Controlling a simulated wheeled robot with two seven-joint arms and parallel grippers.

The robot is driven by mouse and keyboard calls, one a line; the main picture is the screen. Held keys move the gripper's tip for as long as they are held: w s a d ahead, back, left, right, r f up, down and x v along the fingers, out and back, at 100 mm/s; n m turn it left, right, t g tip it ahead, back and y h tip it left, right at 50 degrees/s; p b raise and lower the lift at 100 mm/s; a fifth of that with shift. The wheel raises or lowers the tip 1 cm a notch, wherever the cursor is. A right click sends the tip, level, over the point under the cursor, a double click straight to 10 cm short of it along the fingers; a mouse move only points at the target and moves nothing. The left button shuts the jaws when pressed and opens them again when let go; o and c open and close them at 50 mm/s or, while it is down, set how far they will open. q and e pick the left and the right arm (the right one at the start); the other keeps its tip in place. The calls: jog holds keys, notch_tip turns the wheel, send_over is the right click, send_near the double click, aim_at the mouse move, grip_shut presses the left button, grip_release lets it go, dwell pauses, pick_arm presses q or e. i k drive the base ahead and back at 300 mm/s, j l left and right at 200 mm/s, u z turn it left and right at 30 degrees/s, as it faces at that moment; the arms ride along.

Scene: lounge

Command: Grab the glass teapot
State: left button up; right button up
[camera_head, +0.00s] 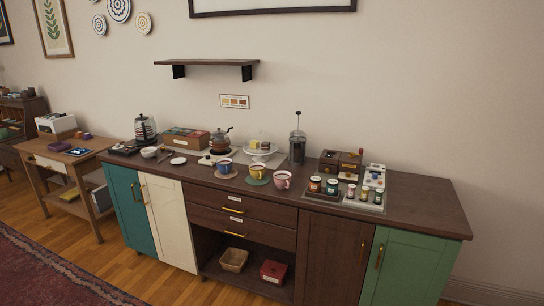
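The glass teapot (220,141) stands upright on the dark wooden counter, left of its middle and towards the wall. It is small in the picture, with a reddish-brown tint and a darker lid. A blue cup (224,166) stands in front of it, and a wooden box (187,139) is to its left. Neither of my grippers shows in the head view, so I cannot see whether they are open or shut.
A covered cake stand (261,147) and French press (297,142) stand right of the teapot. Yellow (258,171) and pink (282,180) cups stand in front. A shelf (207,62) hangs above. Floor shows at left.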

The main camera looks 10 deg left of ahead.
aim_at(220, 144)
jog(key=i+j+u, duration=0.2)
jog(key=i+u, duration=0.2)
jog(key=i+j+u, duration=0.1)
jog(key=i+u, duration=0.75)
jog(key=i+l+u, duration=0.2)
jog(key=u, duration=0.2)
jog(key=i+j+z, duration=0.1)
jog(key=i, duration=0.45)
jog(key=i+j+z, duration=0.1)
jog(key=i, duration=0.45)
jog(key=i+j+z, duration=0.1)
jog(key=i+j, duration=0.15)
jog(key=i, duration=0.3)
jog(key=i+j+z, duration=0.2)
jog(key=i+z, duration=0.2)
jog(key=i+j+z, duration=0.4)
jog(key=l, duration=0.1)
